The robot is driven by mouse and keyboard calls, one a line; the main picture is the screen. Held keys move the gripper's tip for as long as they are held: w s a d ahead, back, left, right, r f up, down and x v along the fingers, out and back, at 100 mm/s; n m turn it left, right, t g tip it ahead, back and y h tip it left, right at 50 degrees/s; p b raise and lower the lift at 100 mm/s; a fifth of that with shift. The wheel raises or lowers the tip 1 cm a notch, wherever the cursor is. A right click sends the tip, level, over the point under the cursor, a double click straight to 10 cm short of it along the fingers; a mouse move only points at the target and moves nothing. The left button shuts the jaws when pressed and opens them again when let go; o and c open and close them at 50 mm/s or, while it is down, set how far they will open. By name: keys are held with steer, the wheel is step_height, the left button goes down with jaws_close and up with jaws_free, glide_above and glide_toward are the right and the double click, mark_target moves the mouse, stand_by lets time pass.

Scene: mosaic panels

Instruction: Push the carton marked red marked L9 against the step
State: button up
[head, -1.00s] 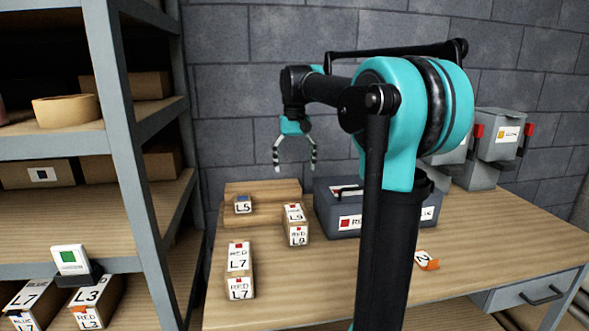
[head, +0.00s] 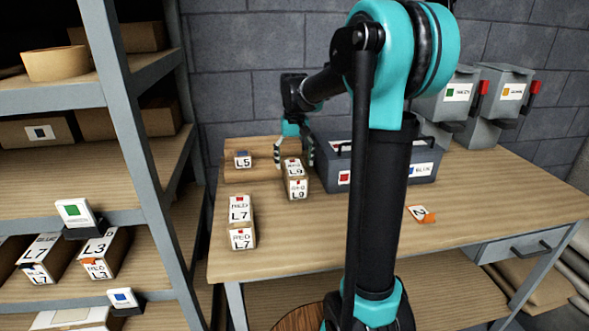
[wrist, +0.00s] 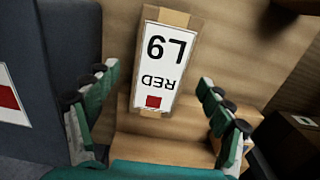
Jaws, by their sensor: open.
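The carton marked red L9 (head: 295,183) stands on the table in front of the wooden step (head: 232,172), near its right end. In the wrist view its label (wrist: 162,60) shows upside down between my fingers. My gripper (head: 294,155) is open and points down at the far end of the carton. In the wrist view its fingers (wrist: 160,115) are on either side of the carton with a gap on each side. Whether the carton touches the step is hard to tell.
A grey bin (head: 330,168) stands close to the right of the carton. A small L5 box (head: 243,160) sits on the step. A red L7 carton (head: 240,222) stands at the table's front left. An orange tag (head: 421,214) lies on the right, where the table is mostly clear.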

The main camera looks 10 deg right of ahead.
steer(key=shift+f, duration=1.4)
jaws_close()
